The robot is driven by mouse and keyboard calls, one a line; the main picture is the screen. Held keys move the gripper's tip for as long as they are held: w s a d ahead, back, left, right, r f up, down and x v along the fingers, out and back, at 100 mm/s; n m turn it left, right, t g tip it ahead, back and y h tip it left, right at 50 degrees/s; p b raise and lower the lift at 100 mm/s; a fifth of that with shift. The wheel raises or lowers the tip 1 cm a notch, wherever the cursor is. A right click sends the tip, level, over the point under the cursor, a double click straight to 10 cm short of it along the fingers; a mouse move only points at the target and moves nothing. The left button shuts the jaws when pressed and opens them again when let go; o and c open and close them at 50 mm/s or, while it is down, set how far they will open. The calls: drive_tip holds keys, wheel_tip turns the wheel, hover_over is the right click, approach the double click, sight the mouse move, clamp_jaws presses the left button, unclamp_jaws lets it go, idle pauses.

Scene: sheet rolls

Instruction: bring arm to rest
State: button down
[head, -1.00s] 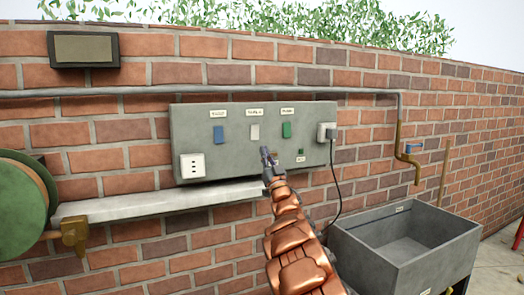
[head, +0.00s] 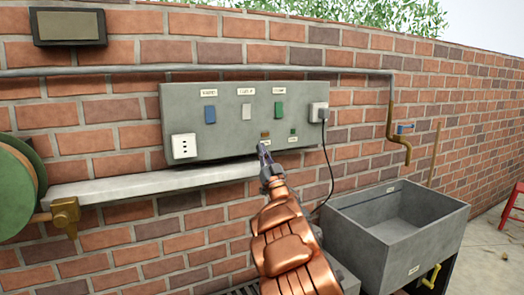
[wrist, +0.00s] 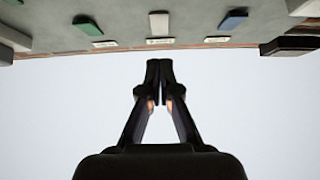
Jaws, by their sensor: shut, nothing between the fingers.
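My copper-coloured arm reaches up from the bottom of the head view. My gripper (head: 263,150) is at its end, in front of the lower part of a grey switch panel (head: 180,110) on the brick wall. In the wrist view my gripper (wrist: 159,65) has its two dark fingertips together, with nothing between them. The panel carries a blue switch (head: 210,115), a white switch (head: 246,111) and a green switch (head: 279,109). In the wrist view the panel lies along the top edge, apart from the fingertips in the picture.
A grey ledge (head: 120,187) runs below the panel. A green reel (head: 15,190) is at the left. A grey sink (head: 350,230) stands at the lower right under a brass tap (head: 397,145). A black cable (head: 331,175) hangs from a plug (head: 318,112).

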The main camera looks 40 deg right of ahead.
idle(0.4)
drive_tip(key=w+a+f+m+g+h+p, duration=0.2)
drive_tip(key=a+m+g+h+p, duration=0.15)
drive_tip(key=a+g, duration=0.4)
drive_tip(key=s+a+f+n+g+y+p, duration=0.1)
drive_tip(key=s+a+f+g+y, duration=0.2)
drive_tip(key=s+a+f+g, duration=0.45)
drive_tip(key=s+a+f+g+y+p, duration=0.1)
drive_tip(key=s+a+f+g+y, duration=0.25)
drive_tip(key=s+a, duration=0.7)
drive_tip(key=s+a+f+n+g+y, duration=0.1)
drive_tip(key=s+a+n+g, duration=0.1)
drive_tip(key=s+a, duration=0.5)
drive_tip(key=s+a+f+n+g+y+p, duration=0.1)
drive_tip(key=s+a+f+n+g+y, duration=0.1)
drive_tip(key=s+a, duration=0.5)
drive_tip(key=s+a+f+n+g+y+p, duration=0.1)
drive_tip(key=s+a+g, duration=0.3)
drive_tip(key=s, duration=1)
drive_tip(key=a+f+n, duration=0.1)
drive_tip(key=a, duration=0.2)
drive_tip(key=shift+a+y, duration=0.3)
